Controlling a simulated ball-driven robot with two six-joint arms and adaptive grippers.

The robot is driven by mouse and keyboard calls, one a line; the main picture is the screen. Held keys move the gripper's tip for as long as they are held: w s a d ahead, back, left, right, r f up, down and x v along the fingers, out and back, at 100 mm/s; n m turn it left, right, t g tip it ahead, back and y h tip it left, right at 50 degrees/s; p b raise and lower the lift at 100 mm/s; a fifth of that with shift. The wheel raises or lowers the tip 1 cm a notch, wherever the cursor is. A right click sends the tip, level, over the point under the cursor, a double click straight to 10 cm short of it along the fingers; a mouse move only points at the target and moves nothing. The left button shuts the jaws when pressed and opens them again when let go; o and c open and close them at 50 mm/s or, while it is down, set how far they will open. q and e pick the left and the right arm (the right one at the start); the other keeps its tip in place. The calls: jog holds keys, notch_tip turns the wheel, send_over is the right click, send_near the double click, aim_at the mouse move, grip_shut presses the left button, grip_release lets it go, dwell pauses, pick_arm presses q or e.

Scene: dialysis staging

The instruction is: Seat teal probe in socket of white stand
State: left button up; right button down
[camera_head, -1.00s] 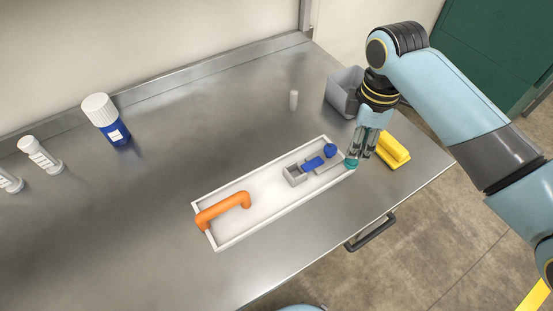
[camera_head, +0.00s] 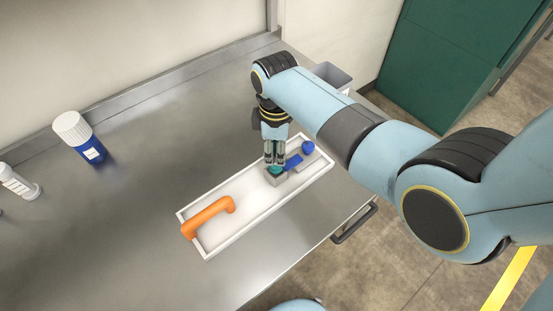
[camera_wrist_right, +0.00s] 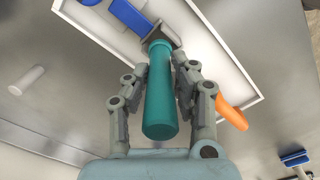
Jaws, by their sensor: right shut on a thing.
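My right gripper (camera_head: 274,163) is shut on the teal probe (camera_wrist_right: 160,95) and points down over the white stand (camera_head: 233,229), a long shallow rimmed tray. The probe's teal lower end (camera_head: 276,170) shows below the fingers at the left part of the grey socket block (camera_head: 287,179). In the wrist view the probe's far end meets or overlaps the grey block (camera_wrist_right: 163,32); I cannot tell whether it is inside the socket. The gripper and probe hide the socket opening. My left gripper is not in view.
The stand also carries an orange handle (camera_head: 208,216), a blue piece (camera_head: 293,161) and a blue knob (camera_head: 307,147). A grey bin (camera_head: 332,77) is behind my arm. The table between is clear.

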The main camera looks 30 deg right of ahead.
notch_tip(320, 180, down, 4)
jog(key=b, duration=0.3)
jog(key=shift+f+b, duration=0.1)
jog(key=shift+b, duration=0.25)
jog(key=shift+r, duration=0.2)
jog(key=shift+f, duration=0.15)
jog(key=c, duration=1.1)
grip_release()
jog(key=shift+r, duration=0.45)
notch_tip(320, 180, up, 11)
jog(key=shift+r+p, duration=0.2)
jog(key=shift+p, duration=0.3)
jog(key=shift+s+f, duration=0.1)
jog(key=shift+s, duration=0.05)
